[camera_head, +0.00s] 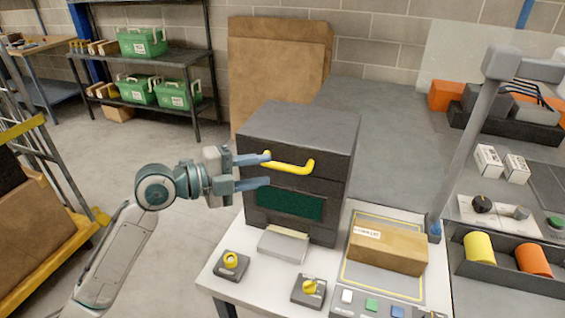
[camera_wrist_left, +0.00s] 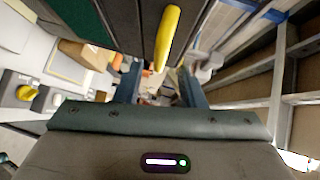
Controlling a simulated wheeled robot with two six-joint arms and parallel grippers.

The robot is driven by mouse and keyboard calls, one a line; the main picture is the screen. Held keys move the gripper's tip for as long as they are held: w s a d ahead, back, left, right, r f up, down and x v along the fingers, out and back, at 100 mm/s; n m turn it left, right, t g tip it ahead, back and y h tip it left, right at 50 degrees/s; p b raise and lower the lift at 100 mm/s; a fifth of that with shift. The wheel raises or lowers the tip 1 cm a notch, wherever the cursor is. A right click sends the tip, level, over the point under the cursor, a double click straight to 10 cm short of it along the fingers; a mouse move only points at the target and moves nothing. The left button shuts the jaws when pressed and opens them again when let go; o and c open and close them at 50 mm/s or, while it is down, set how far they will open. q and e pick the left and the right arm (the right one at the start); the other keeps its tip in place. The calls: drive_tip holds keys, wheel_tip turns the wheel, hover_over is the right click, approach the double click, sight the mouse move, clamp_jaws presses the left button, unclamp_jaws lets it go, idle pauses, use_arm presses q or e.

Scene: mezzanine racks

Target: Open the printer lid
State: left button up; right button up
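The dark grey printer (camera_head: 315,225) stands on the white table, with a green panel on its front. Its lid (camera_head: 305,130) looks shut, and a yellow bar handle (camera_head: 290,168) runs across the lid's front edge. My left gripper (camera_head: 266,170) is open at the left end of the handle, with one finger above the other. In the left wrist view the handle (camera_wrist_left: 168,38) shows beyond the spread fingers of my left gripper (camera_wrist_left: 160,88). I cannot tell whether a finger touches the handle. My right gripper is not in view.
A cardboard box (camera_head: 388,250) sits on a yellow-bordered mat right of the printer. Two yellow-knobbed controls (camera_head: 230,264) (camera_head: 309,290) stand at the table's front. A grey post (camera_head: 466,140) rises at the right. Open floor lies left of the printer.

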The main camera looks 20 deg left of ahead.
sight(279, 168)
use_arm(q)
drive_tip(key=p+x, duration=0.1)
drive_tip(key=x, duration=0.3)
drive_tip(key=shift+d+r+p, duration=0.1)
drive_tip(key=shift+r+p, duration=0.05)
drive_tip(key=shift+p, duration=0.2)
drive_tip(key=shift+p+x, duration=0.3)
drive_tip(key=shift+x, duration=0.6)
clamp_jaws()
